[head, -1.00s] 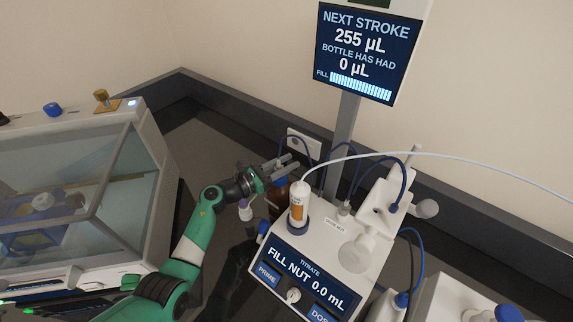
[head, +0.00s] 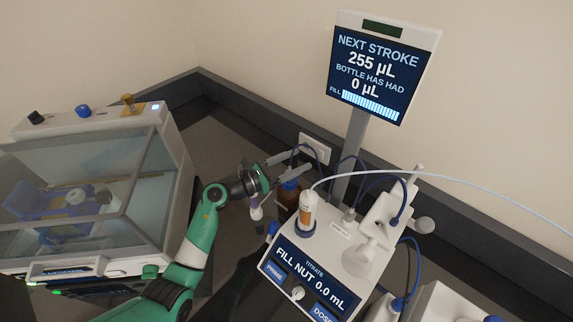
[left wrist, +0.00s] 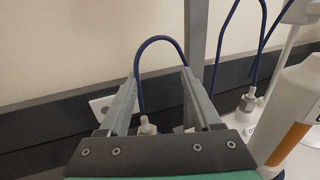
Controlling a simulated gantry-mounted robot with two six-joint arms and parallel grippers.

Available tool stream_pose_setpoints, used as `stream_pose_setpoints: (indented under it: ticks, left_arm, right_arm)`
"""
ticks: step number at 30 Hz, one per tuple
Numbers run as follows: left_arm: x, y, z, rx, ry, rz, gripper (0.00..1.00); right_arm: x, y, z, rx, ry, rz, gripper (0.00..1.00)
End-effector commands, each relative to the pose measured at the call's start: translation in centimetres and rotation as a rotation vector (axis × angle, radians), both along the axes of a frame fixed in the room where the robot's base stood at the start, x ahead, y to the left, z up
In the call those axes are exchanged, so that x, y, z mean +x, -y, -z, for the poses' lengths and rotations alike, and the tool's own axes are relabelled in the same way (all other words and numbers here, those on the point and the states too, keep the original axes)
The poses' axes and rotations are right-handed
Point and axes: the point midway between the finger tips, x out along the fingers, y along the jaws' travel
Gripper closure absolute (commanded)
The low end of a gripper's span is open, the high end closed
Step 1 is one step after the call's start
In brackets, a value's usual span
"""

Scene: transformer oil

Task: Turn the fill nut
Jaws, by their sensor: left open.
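The titrator (head: 330,250) stands right of centre in the head view, its panel reading "FILL NUT 0.0 mL". A small metal nut (head: 349,215) with a blue tube sits on its top; it also shows at the right of the left wrist view (left wrist: 249,103). A second pale fitting (left wrist: 147,126) with a blue tube shows between my fingers in the left wrist view. I cannot tell for sure which is the fill nut. My left gripper (head: 298,160) is open and empty, close above the brown bottle (head: 288,197) left of the titrator. My right gripper is not in view.
A white syringe-like bottle with orange label (head: 307,210) stands on the titrator, close right of my left gripper. The display post (head: 352,150) rises behind. A wall socket (head: 314,150) is beyond the fingers. A glass-fronted cabinet (head: 90,190) stands at left.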

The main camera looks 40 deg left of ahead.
Motion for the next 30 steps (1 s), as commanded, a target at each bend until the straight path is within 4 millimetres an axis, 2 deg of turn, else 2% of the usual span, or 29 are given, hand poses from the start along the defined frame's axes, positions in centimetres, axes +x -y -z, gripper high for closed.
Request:
stream_pose_setpoints:
  ticks: [1, 2, 9, 15, 26, 29, 30]
  left_arm:
    - [-0.9, 0.5, -2.0, 0.003, 0.002, 0.001, 0.35]
    - [-1.3, 0.8, -2.6, 0.002, 0.001, 0.001, 0.35]
    - [-6.3, 3.7, -4.5, -0.001, -0.002, 0.000, 0.35]
    - [-8.6, 5.1, -5.5, -0.001, -0.002, 0.000, 0.35]
    - [-8.9, 5.3, -5.6, 0.000, 0.001, 0.001, 0.35]
    - [-8.5, 6.2, -7.0, 0.001, 0.030, 0.024, 0.35]
    - [-8.0, 7.1, -8.5, -0.002, 0.065, 0.049, 0.35]
  right_arm:
    - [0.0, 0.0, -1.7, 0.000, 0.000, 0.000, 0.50]
    - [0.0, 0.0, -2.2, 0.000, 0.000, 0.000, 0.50]
    - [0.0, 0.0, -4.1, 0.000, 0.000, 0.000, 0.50]
    - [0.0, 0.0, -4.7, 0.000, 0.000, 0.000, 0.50]
    - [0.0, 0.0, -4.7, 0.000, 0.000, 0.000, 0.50]
    - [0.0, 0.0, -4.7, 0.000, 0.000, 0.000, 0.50]
    - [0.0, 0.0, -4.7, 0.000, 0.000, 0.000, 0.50]
